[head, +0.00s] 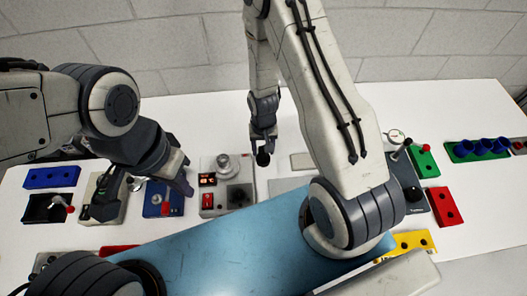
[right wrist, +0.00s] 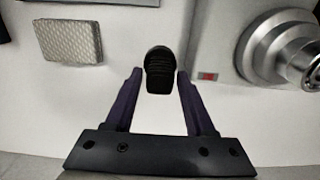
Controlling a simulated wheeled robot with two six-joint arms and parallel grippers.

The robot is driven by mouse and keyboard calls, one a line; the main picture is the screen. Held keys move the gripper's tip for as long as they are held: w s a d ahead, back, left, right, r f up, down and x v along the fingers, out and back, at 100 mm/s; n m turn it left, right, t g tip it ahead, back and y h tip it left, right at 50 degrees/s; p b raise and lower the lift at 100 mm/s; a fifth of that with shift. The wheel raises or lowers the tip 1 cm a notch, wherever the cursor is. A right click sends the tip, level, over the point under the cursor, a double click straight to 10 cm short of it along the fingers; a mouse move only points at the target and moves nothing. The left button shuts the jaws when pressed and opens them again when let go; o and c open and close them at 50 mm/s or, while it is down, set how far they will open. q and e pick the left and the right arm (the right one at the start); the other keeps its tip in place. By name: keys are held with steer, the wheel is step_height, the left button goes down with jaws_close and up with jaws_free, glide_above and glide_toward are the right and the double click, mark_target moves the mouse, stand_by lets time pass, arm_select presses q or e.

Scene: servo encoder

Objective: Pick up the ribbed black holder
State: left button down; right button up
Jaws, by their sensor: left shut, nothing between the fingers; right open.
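The ribbed black holder (right wrist: 160,72) stands in the gap at the fingertips of my right gripper (right wrist: 159,80) in the right wrist view. White gaps show between it and the purple fingers, so the gripper is open around it without gripping. In the head view the holder (head: 263,157) is a small dark shape right below my right gripper (head: 263,138), beside the grey control box. Its base is hidden. My left gripper (head: 182,178) is shut and empty at the left, over the blue box with a red button.
The grey control box (head: 217,204) with a silver knob (right wrist: 268,45) stands close beside the holder. A grey textured block (right wrist: 70,42) lies on its other side. Blue, red, green and yellow blocks line the white table. A green block with blue cups (head: 480,148) is at the far right.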

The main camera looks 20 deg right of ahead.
step_height(320, 180, down, 2)
steer(key=shift+f+b, duration=0.15)
steer(key=shift+b, duration=0.4)
jaws_close()
steer(key=shift+r, duration=0.2)
